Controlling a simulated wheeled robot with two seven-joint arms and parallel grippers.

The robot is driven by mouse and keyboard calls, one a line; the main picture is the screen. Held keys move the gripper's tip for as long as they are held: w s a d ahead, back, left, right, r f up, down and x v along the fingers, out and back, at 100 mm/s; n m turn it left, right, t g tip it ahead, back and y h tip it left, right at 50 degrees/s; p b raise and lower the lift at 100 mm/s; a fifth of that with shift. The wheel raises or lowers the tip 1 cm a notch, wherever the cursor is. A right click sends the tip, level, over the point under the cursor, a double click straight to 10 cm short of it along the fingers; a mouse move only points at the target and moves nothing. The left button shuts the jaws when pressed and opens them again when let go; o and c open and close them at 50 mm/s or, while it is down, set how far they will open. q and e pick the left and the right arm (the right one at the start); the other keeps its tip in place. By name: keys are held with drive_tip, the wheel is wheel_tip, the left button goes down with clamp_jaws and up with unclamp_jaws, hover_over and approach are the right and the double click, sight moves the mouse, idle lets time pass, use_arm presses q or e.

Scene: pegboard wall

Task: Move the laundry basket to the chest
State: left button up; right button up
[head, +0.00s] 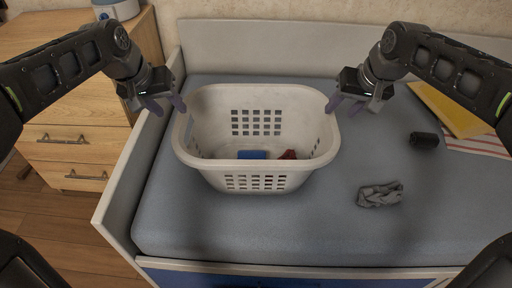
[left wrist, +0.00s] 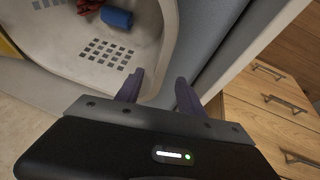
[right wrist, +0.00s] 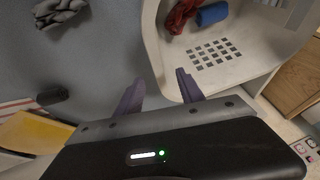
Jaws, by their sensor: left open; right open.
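The white laundry basket (head: 256,132) stands upright on the grey-blue mattress. Inside it lie a blue item (head: 252,154) and a red cloth (head: 288,155). My left gripper (head: 168,105) is open at the basket's left rim; in the left wrist view its fingers (left wrist: 158,92) are spread near the rim. My right gripper (head: 344,104) is open at the right rim; in the right wrist view its fingers (right wrist: 160,92) are spread near the rim. I cannot tell whether either gripper touches the basket. The wooden chest (head: 70,145) with drawers stands left of the bed.
The bed (head: 225,220) has a raised white side panel (head: 117,190) between mattress and chest. A grey cloth (head: 380,194), a dark roll (head: 423,140) and a yellow item (head: 447,108) lie right of the basket. A small device (head: 117,9) sits at the chest's back.

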sight(178, 121)
use_arm(q)
wheel_tip(178, 121, down, 2)
drive_tip(key=shift+f+b, duration=0.2)
drive_tip(key=shift+b, duration=0.5)
use_arm(e)
wheel_tip(178, 121, down, 2)
drive_tip(key=shift+f, duration=0.25)
use_arm(q)
drive_tip(key=shift+r, duration=0.1)
use_arm(e)
drive_tip(key=shift+r, duration=0.1)
drive_tip(key=shift+w, duration=0.1)
use_arm(q)
drive_tip(key=x, duration=0.8)
use_arm(e)
drive_tip(key=x, duration=0.8)
use_arm(q)
drive_tip(key=shift+c, duration=0.2)
use_arm(e)
drive_tip(key=shift+c, duration=0.2)
use_arm(q)
clamp_jaws()
use_arm(e)
clamp_jaws()
use_arm(q)
drive_tip(key=shift+r, duration=0.1)
use_arm(e)
drive_tip(key=shift+r, duration=0.1)
